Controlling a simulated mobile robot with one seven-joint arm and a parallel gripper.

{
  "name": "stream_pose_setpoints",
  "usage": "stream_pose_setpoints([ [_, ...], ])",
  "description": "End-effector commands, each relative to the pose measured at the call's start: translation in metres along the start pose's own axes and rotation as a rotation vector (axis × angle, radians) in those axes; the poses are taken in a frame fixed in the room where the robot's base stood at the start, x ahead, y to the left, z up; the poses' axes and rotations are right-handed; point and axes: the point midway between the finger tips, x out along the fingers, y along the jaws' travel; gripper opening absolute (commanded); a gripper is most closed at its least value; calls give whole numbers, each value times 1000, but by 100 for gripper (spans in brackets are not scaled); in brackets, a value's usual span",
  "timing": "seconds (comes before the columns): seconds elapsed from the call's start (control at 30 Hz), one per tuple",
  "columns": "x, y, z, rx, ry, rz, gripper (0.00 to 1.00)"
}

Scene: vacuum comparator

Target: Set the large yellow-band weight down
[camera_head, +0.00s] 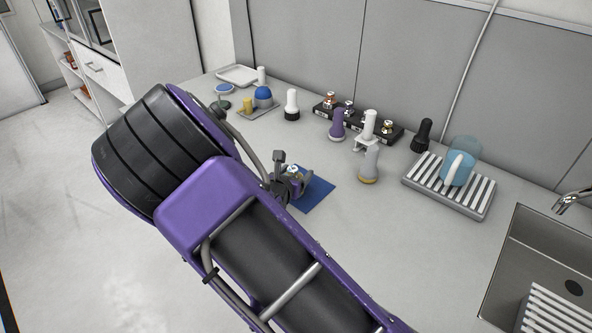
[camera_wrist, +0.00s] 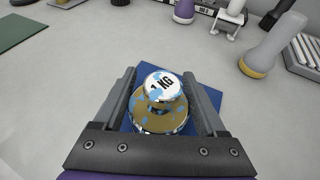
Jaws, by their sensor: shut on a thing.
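The large weight (camera_wrist: 160,106), marked 1 KG, has a gold-yellow body with blue patches and a silvery top. In the wrist view it stands upright between the two fingers of my gripper (camera_wrist: 160,86), which is shut on it. The blue mat (camera_wrist: 126,122) lies under it. In the head view my gripper (camera_head: 288,178) and the weight (camera_head: 294,170) are over the left part of the blue mat (camera_head: 316,192), partly hidden by my arm. I cannot tell whether the weight's base touches the mat.
A grey bottle-shaped item with a yellow base (camera_head: 369,166) stands behind the mat, near a purple one (camera_head: 338,125) and a white stand (camera_head: 368,130). A black rack (camera_head: 325,112) holds small weights. A slatted drying rack (camera_head: 470,203) and sink (camera_head: 530,250) are right. A green mat (camera_wrist: 24,32) lies left.

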Motion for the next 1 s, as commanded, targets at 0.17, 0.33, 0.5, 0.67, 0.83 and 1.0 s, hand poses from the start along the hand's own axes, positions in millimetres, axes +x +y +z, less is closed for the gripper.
stream_pose_setpoints([
  [0.17, 2, 0, -1, 3, -5, -1, 0],
  [0.33, 1, 0, -3, 0, 0, -1, 100],
  [0.5, 1, 0, -3, 0, 1, -1, 100],
  [0.67, -2, 0, 2, -1, 1, 0, 100],
  [0.83, -30, 1, 1, 1, 3, 3, 100],
  [1.0, -69, 1, 1, 1, 4, 3, 100],
])
